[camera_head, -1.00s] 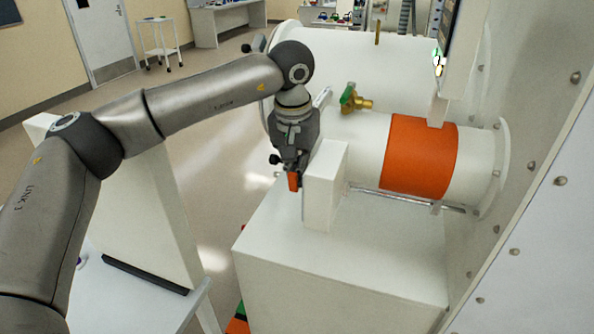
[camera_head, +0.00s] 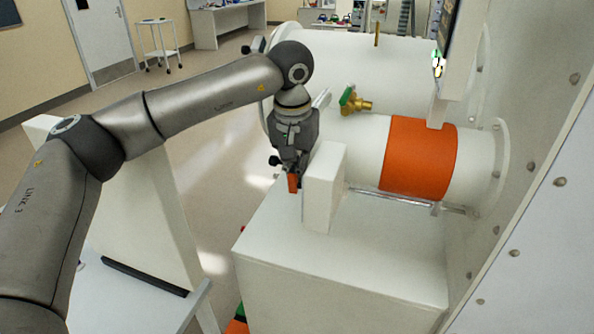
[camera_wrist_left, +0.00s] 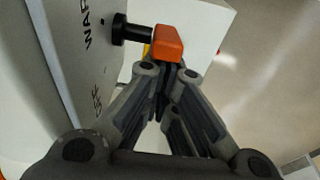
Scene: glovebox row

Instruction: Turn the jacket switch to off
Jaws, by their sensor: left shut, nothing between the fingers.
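The jacket switch has an orange handle (camera_head: 293,182) on the left side of a white upright box (camera_head: 322,190). In the left wrist view the orange handle (camera_wrist_left: 168,45) sits on a black shaft (camera_wrist_left: 130,31) that sticks out of the box face. Black lettering on that face (camera_wrist_left: 75,70) reads partly "WAR" near the shaft and "OFF" lower down. My left gripper (camera_head: 290,164) is shut and empty, its fingertips right at the handle. The fingertips (camera_wrist_left: 163,78) partly overlap the handle's near edge; I cannot tell whether they touch. My right gripper is not in view.
The box stands on a white pedestal (camera_head: 340,265) beside a white cylinder with an orange band (camera_head: 420,158). A brass valve with a green handle (camera_head: 348,97) sits above the cylinder. A screen (camera_head: 465,50) hangs at upper right. Open floor (camera_head: 215,190) lies left of the pedestal.

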